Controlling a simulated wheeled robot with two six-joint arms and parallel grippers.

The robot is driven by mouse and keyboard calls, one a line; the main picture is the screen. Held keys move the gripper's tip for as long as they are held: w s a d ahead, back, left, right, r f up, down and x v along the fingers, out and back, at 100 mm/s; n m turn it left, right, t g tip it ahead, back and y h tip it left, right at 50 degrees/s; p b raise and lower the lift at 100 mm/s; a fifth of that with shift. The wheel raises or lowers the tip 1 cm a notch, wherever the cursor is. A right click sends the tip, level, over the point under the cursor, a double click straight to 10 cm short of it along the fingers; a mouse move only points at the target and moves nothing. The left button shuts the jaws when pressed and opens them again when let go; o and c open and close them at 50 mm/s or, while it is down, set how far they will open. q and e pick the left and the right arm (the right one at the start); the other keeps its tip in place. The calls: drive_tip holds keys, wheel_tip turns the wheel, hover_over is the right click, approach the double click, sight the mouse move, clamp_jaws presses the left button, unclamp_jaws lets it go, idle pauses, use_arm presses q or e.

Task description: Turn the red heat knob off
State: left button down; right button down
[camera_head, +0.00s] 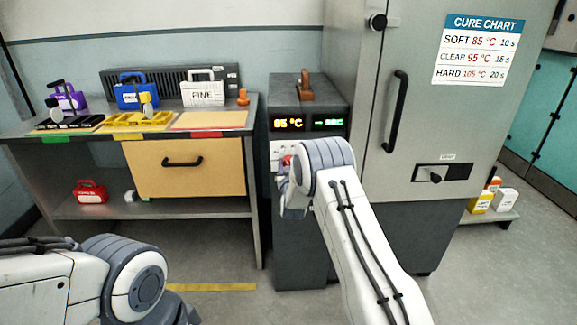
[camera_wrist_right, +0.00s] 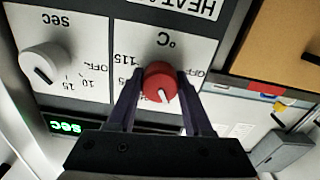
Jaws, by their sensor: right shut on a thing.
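The red heat knob (camera_wrist_right: 157,82) is on a white panel marked °C, which shows upside down in the right wrist view. Its white pointer is toward the lower right of that picture. An OFF label is to the right of the knob and 115 to its upper left. My right gripper (camera_wrist_right: 158,92) is shut on the knob, one finger on each side. In the head view, a bit of the red knob (camera_head: 287,159) shows beside my right wrist, which hides most of the panel. The left arm shows at the lower left, but its gripper is out of view.
The temperature display (camera_head: 289,123) reads 85 °C, beside a green display (camera_head: 328,121). A grey seconds knob (camera_wrist_right: 40,65) is near the red one. A workbench (camera_head: 255,125) stands left and a tall cabinet (camera_head: 425,130) right. A cure chart (camera_head: 478,50) hangs on the cabinet.

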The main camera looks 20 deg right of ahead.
drive_tip(key=n+b, duration=0.1)
drive_tip(key=n, duration=0.2)
drive_tip(key=shift+n, duration=0.3)
drive_tip(key=n, duration=0.3)
drive_tip(key=shift+n+b, duration=0.3)
drive_tip(key=n, duration=0.3)
drive_tip(key=shift+n, duration=1.7)
drive_tip(key=shift+c, duration=1.5)
unclamp_jaws()
